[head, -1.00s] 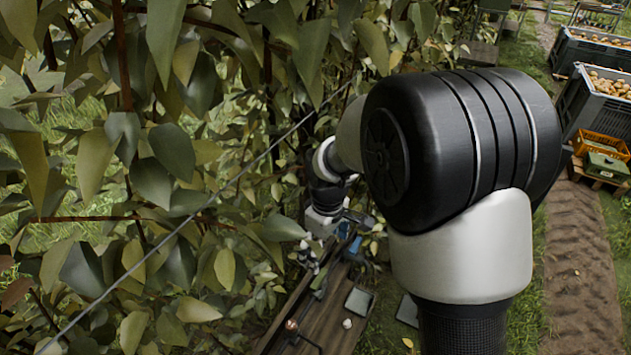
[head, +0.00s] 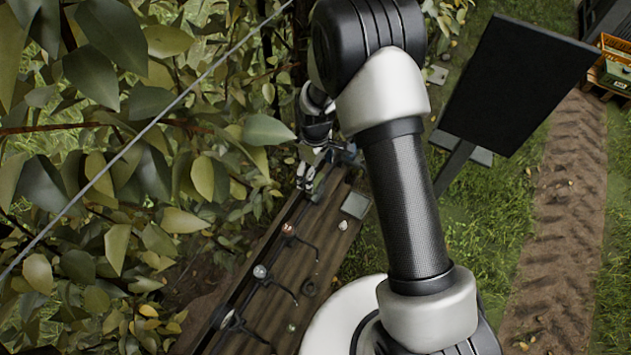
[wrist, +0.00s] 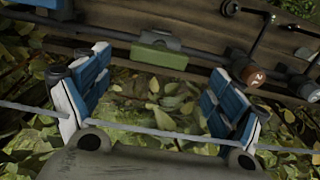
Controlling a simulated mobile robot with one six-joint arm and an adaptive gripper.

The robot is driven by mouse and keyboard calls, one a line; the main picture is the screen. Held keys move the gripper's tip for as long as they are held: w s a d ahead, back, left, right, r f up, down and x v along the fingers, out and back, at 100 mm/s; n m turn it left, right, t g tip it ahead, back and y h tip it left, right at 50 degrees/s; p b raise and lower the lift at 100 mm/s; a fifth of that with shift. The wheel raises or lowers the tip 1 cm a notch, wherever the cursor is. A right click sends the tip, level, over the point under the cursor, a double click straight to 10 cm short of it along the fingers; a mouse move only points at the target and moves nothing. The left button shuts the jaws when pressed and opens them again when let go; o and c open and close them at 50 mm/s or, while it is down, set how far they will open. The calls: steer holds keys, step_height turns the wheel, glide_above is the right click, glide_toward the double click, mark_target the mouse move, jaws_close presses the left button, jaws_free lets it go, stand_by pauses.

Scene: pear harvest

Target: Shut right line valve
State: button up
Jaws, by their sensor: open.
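A wooden board (head: 318,235) carries a pipe with several line valves. The nearest to my gripper has an orange-brown cap (head: 288,230), and it shows at the right in the wrist view (wrist: 255,77) with a pale mark too small to read. Farther along are a grey-white capped valve (head: 260,271) and a grey one (head: 228,320). I cannot tell which is the right line valve. My gripper (head: 308,176) is above the board's far end. In the wrist view my gripper (wrist: 158,85) is open, blue-padded fingers apart, nothing between them; the orange-brown cap is outside the right finger.
A green block (wrist: 160,52) sits at the pipe ahead of the fingers. A thin wire (head: 145,128) crosses the foliage (head: 110,170) at the left. A dark flat panel (head: 520,85) stands at the right, beside grass and a dirt track (head: 560,230).

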mark_target(316, 182)
step_height(316, 182, down, 5)
steer(key=shift+f+b, duration=0.15)
steer(key=shift+b, duration=0.35)
steer(key=shift+c, duration=0.4)
steer(key=c, duration=1)
